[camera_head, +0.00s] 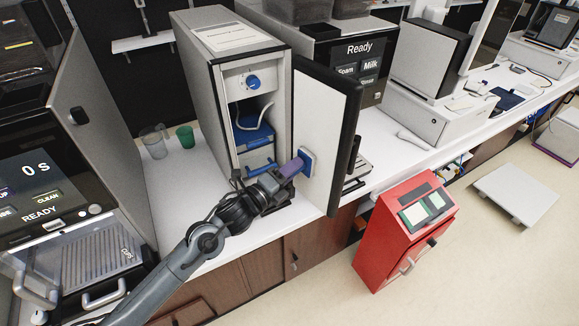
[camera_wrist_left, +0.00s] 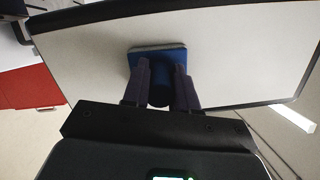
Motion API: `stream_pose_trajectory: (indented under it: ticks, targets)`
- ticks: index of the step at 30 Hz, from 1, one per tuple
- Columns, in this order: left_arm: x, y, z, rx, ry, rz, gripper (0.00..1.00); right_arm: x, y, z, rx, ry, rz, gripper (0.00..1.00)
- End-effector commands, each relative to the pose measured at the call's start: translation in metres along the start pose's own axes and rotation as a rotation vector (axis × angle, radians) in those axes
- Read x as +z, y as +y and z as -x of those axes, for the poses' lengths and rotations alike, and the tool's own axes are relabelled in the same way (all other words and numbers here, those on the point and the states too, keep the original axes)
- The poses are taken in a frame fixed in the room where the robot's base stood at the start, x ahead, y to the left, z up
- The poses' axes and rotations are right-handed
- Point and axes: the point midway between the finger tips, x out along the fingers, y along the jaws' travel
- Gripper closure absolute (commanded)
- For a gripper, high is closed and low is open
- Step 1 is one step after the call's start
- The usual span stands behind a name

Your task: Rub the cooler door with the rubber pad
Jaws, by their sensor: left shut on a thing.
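The cooler (camera_head: 203,73) stands on the counter with its door (camera_head: 318,112) swung open. The door's pale inner panel, edged in black, faces my left arm and fills much of the left wrist view (camera_wrist_left: 82,62). My left gripper (camera_head: 294,166) is shut on the blue handle of the rubber pad (camera_head: 307,158). In the left wrist view, the pad (camera_wrist_left: 158,52) has a blue back with a pale edge, and its flat side faces the panel. The pad looks to be against the panel; exact contact is hard to tell. My right gripper is not in view.
A clear pitcher (camera_head: 153,143) and a green cup (camera_head: 185,137) stand left of the cooler. A coffee machine (camera_head: 55,215) is at the left. A machine reading "Ready" (camera_head: 372,55) stands behind the door. A red cabinet (camera_head: 385,245) stands on the floor at right.

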Motion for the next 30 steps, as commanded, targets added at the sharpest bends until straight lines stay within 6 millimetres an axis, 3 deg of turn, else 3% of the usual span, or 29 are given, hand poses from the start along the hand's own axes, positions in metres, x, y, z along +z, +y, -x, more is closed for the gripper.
stream_pose_trajectory:
  ticks: [30]
  targets:
    - [-0.028, -0.011, 0.003, -0.004, 0.005, 0.002, 0.97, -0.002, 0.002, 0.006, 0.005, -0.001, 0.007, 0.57]
